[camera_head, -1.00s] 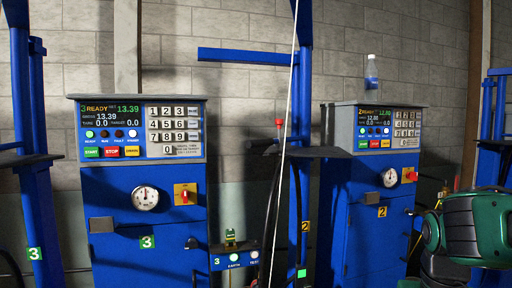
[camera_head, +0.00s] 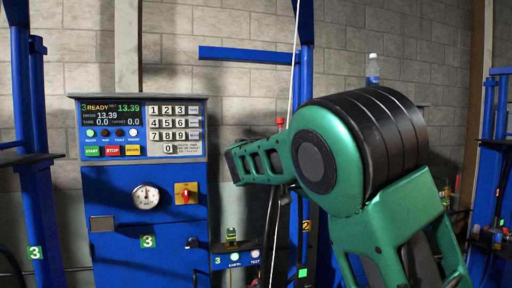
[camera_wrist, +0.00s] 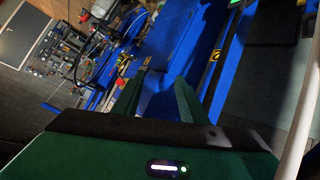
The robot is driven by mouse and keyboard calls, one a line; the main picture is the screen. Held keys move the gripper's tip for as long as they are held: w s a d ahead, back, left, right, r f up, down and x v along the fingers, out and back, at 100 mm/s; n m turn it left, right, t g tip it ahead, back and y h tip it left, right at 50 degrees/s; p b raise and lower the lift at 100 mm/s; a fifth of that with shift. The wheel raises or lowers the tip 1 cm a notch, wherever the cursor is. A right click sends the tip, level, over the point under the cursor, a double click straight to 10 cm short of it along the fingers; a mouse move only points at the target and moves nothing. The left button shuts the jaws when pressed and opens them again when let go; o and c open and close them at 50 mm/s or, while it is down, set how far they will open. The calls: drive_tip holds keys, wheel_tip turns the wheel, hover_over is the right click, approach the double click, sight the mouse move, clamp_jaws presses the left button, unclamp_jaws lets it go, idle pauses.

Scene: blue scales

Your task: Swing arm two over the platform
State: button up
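Arm two appears to be the blue horizontal boom (camera_head: 247,55) high in the head view, reaching left from a blue post (camera_head: 306,70). A yellow 2 tag sits low on this post, and part of the post is hidden behind my green arm. In the wrist view a blue column with a yellow 2 tag (camera_wrist: 215,54) runs diagonally. My gripper (camera_wrist: 160,94) shows two green fingers apart, with blue structure in line with the gap; I see no clear contact. In the head view I cannot make out the fingertips. I cannot identify the platform.
Blue cabinet 3 (camera_head: 146,230) with its display and keypad stands left. My arm hides most of cabinet 2; a bottle (camera_head: 373,70) shows above it. A thin pale cable (camera_head: 295,55) hangs near the post. Another blue frame (camera_head: 489,140) stands far right.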

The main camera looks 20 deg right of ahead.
drive_tip(key=a+r+t+h, duration=0.1)
drive_tip(key=a+r+t, duration=0.1)
drive_tip(key=a+r, duration=0.5)
drive_tip(key=w+a+r+t+h, duration=0.15)
drive_tip(key=a+r, duration=0.25)
drive_tip(key=a, duration=0.6)
drive_tip(key=a+r+t+h, duration=0.25)
drive_tip(key=a+r, duration=0.25)
drive_tip(key=a, duration=0.4)
drive_tip(key=shift+m+y, duration=0.4)
drive_tip(key=x, duration=1)
drive_tip(key=shift+d+r, duration=0.1)
drive_tip(key=shift+d, duration=0.2)
clamp_jaws()
drive_tip(key=shift+a, duration=0.1)
